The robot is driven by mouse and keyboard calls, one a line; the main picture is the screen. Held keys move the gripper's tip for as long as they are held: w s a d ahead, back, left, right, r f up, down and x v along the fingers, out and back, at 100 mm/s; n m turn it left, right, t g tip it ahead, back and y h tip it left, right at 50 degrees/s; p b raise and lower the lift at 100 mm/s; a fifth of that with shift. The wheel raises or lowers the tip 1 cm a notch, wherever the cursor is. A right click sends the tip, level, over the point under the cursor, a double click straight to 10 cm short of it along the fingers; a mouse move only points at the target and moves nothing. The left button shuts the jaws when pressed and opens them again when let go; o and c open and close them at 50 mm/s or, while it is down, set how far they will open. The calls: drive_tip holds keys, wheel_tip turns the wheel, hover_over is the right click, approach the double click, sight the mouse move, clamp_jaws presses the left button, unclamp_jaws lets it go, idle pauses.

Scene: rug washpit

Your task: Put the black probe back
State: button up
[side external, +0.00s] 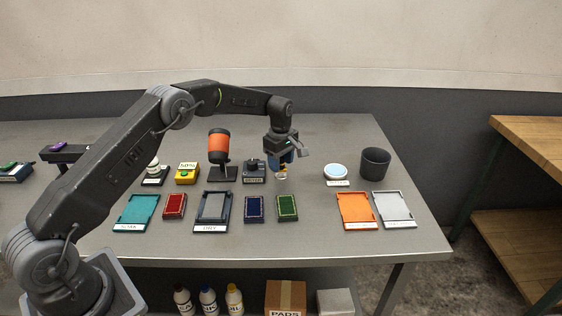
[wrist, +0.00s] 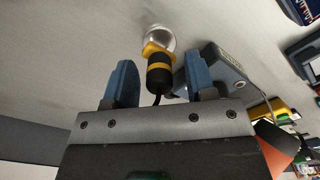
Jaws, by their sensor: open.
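The black probe (wrist: 160,78) with yellow bands shows in the wrist view, with its far end at a small round whitish cup or pad (wrist: 159,38). A dark cable leaves its near end. In the side view the probe (side external: 283,171) is small below my gripper, mostly hidden by the fingers. My gripper (side external: 281,160) is open, pointing down; in the wrist view its blue fingers (wrist: 160,68) stand on either side of the probe, with gaps visible. A dark grey labelled box (side external: 254,172) stands just left; it also shows in the wrist view (wrist: 222,72).
An orange-and-black device (side external: 219,148) on a stand and a yellow box (side external: 187,173) are further left. A round white-blue dish (side external: 335,172) and a dark cup (side external: 375,163) stand right. Red, blue and green pads (side external: 287,208) and flat trays (side external: 358,211) line the front.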

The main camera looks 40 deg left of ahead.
wheel_tip(320, 180, up, 12)
drive_tip(key=shift+r, duration=0.15)
drive_tip(key=s+d+r+m+t, duration=0.1)
drive_tip(key=s+d+r+m, duration=0.25)
drive_tip(key=s+r, duration=0.4)
drive_tip(key=s+d+r+m+t, duration=0.25)
drive_tip(key=s+r+m, duration=0.25)
drive_tip(key=s+r, duration=0.25)
drive_tip(key=s+d+f+m, duration=0.1)
drive_tip(key=s+m, duration=0.2)
drive_tip(key=s, duration=0.5)
drive_tip(key=s+d+f+m+t, duration=0.1)
drive_tip(key=s+f+m, duration=0.1)
drive_tip(key=s, duration=0.6)
drive_tip(key=s+d+f+m+t, duration=0.1)
drive_tip(key=s+m, duration=0.3)
drive_tip(key=s, duration=0.4)
drive_tip(key=shift+d+f, duration=0.55)
drive_tip(key=shift+f, duration=0.05)
